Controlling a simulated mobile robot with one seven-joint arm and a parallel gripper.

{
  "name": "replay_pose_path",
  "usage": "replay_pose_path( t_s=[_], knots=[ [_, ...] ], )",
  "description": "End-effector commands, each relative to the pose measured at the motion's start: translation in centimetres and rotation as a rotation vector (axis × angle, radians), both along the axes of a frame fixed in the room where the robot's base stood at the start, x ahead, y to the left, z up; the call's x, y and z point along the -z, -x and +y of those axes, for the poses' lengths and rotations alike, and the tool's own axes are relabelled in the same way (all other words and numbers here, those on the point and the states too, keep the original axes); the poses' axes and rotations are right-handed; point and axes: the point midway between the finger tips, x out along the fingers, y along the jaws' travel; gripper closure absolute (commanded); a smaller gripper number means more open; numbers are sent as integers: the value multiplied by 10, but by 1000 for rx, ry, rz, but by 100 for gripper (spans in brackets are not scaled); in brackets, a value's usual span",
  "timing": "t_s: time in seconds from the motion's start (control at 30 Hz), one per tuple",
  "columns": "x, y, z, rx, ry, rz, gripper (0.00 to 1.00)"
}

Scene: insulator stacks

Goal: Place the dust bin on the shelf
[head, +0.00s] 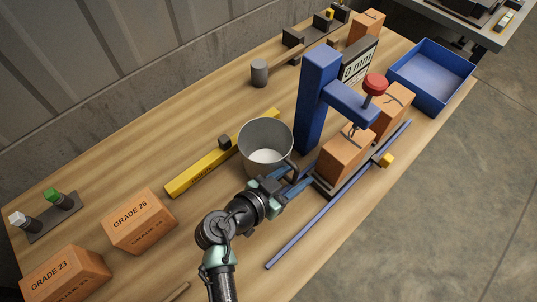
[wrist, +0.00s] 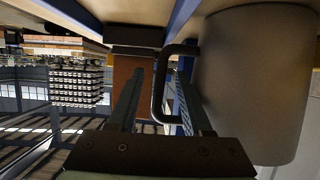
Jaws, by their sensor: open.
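The dust bin looks to be the grey cylindrical container (head: 265,133) with a dark side handle, upright on the wooden bench in the head view. Its wall fills the right of the wrist view (wrist: 258,85). My gripper (head: 297,184) is open beside the bin's lower right side, at its handle. In the wrist view the outer bar of the handle (wrist: 157,95) shows between my gripper's two fingers (wrist: 168,78), and one finger shows through the handle loop. Contact cannot be told. I cannot pick out a shelf for certain.
A blue press stand (head: 316,95) with a red knob and orange blocks (head: 345,152) stands close right. A yellow bar (head: 190,177) lies left of the bin. A blue rail (head: 330,210) runs along the front. A blue tray (head: 432,75) is at far right; graded blocks (head: 138,220) are at left.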

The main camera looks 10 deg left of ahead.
Motion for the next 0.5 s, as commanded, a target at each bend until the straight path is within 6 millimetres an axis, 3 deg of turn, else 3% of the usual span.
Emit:
replay_pose_path(
  t_s=[0.13, 0.4, 0.5],
  knots=[
    [0, 0, 0, 0, 0, 0, 50],
    [0, 0, 0, 0, 0, 0, 97],
    [0, 0, 0, 0, 0, 0, 100]
  ],
)
